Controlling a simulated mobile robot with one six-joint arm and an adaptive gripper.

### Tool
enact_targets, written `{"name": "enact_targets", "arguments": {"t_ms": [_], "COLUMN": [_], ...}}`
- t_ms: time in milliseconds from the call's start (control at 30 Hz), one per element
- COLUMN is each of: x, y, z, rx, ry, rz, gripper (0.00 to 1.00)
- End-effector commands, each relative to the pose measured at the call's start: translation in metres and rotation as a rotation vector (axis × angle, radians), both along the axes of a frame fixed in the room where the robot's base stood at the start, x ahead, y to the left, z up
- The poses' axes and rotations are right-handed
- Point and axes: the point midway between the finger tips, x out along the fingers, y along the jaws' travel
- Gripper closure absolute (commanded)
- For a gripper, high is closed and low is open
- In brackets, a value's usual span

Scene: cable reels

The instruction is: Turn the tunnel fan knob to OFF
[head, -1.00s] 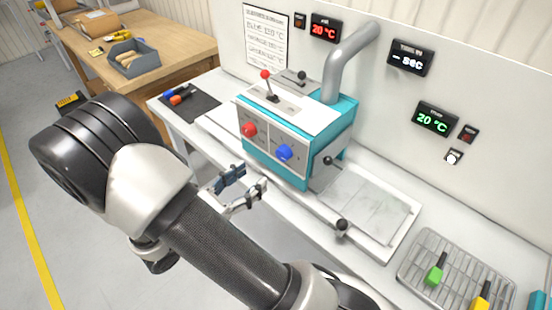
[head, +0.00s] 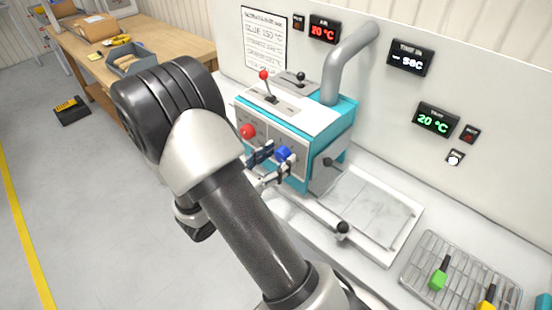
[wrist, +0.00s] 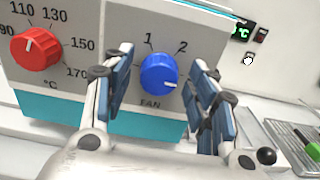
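The blue fan knob (wrist: 158,74) is on the front panel of the teal and white tunnel machine (head: 296,118), with the marks 1 and 2 above it and FAN below. Its white pointer line points to the right, slightly down. Any OFF mark is hidden or not readable. The blue knob also shows in the head view (head: 284,153). My gripper (wrist: 161,92) is open, with one blue-padded finger on each side of the knob. I cannot tell whether either finger touches it; nothing is visibly clamped.
A red temperature knob (wrist: 36,49) is left of the blue knob. Black-ended levers (head: 342,227) stick out near the tray at the right. A wire rack (head: 462,272) with green and yellow pieces stands at the lower right. Wall displays (head: 436,119) hang behind.

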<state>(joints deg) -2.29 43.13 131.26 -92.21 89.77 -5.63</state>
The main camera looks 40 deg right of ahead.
Motion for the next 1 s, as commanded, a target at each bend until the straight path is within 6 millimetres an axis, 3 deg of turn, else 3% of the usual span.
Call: {"name": "enact_targets", "arguments": {"t_ms": [600,1000], "x": [-0.0001,0.0], "y": [0.0002,0.0002], "z": [0.0,0.0022], "rx": [0.0,-0.006], "ry": [0.0,0.08], "rz": [-0.001,-0.001], "gripper": [0.91,0.91]}}
